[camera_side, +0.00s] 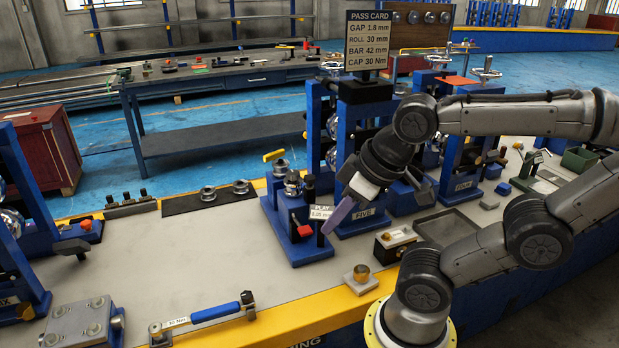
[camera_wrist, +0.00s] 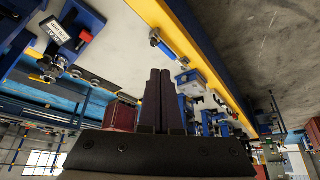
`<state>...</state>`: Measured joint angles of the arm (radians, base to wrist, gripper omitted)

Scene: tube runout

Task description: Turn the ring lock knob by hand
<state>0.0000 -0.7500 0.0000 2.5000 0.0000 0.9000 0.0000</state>
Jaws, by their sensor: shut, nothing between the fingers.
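A blue stand (camera_side: 298,225) on the bench carries a white label, a red knob (camera_side: 304,231) and a dark upright post. I cannot tell for certain which knob is the ring lock knob. In the wrist view a blue stand with a label (camera_wrist: 55,32) and a red knob (camera_wrist: 86,39) shows at upper left. My gripper (camera_side: 329,229) points down and left, close to the right side of that stand in the side view. Its two fingers (camera_wrist: 160,73) are together with nothing between them. I cannot tell whether the fingers touch the stand.
A small block with a brass knob (camera_side: 361,272) stands near the yellow front edge. A torque wrench with a blue handle (camera_side: 215,313) lies at the front left. A pass card sign (camera_side: 367,40) rises behind. Blue roll stands fill the right. The bench's left middle is clear.

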